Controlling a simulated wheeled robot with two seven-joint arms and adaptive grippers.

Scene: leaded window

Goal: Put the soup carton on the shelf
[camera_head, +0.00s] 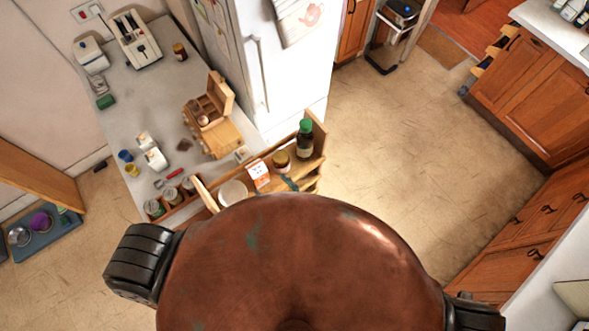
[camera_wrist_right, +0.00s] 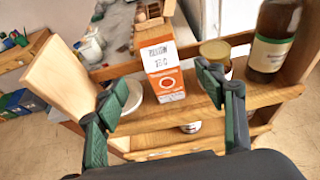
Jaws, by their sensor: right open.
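The soup carton (camera_head: 258,174), orange and white with printing, stands upright on the top board of the wooden shelf (camera_head: 315,150). In the right wrist view the carton (camera_wrist_right: 165,72) stands between a white bowl and a jar. My right gripper (camera_wrist_right: 165,80) is open, one finger to each side of the carton in that view, with no visible grip on it. In the head view only a little of my right gripper (camera_head: 289,183) shows at the shelf, dark green beside the carton. My left gripper is not in view.
On the shelf are a white bowl (camera_head: 233,192), a jar (camera_head: 281,160) and a green-capped bottle (camera_head: 305,139). A wooden side panel (camera_wrist_right: 65,75) rises at the left. The counter (camera_head: 115,95) behind holds a toaster, jars and a wooden box. Open floor (camera_head: 400,150) lies right.

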